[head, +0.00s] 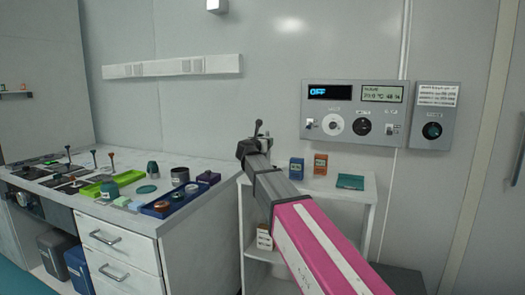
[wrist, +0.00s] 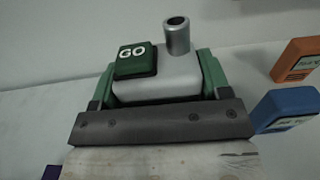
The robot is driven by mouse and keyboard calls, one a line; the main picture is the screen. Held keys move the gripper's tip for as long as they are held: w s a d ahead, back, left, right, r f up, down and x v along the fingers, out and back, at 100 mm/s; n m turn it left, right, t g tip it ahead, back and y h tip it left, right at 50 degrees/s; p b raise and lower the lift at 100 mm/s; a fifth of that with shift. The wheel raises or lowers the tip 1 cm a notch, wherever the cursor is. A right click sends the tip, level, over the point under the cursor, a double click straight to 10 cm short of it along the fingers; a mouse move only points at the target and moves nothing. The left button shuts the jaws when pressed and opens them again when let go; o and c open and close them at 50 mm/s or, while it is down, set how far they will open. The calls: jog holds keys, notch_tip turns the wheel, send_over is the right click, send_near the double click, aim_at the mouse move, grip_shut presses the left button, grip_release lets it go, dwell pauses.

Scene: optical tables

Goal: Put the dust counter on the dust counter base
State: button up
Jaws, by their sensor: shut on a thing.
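The dust counter (wrist: 155,85) is a pale grey block with a dark green GO panel and a metal tube standing up from its top. In the wrist view my gripper (wrist: 160,80) is shut on it, with a green finger on each side. In the head view my gripper (head: 252,147) is raised near the left back of the white shelf unit, and the arm mostly hides the counter. I cannot tell for certain which thing is the dust counter base; a flat teal piece (head: 350,182) lies on the shelf top.
A blue box (head: 296,168) and an orange box (head: 320,164) stand on the white shelf unit (head: 369,212). The bench (head: 212,166) at left holds a green tray (head: 108,184), a blue tray (head: 160,209) and several small things. A control panel (head: 354,113) is on the wall.

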jog(key=shift+f, duration=1.65)
jog(key=o, duration=1.3)
jog(key=shift+f, duration=0.1)
jog(key=shift+o, duration=0.2)
jog(key=v, duration=1.2)
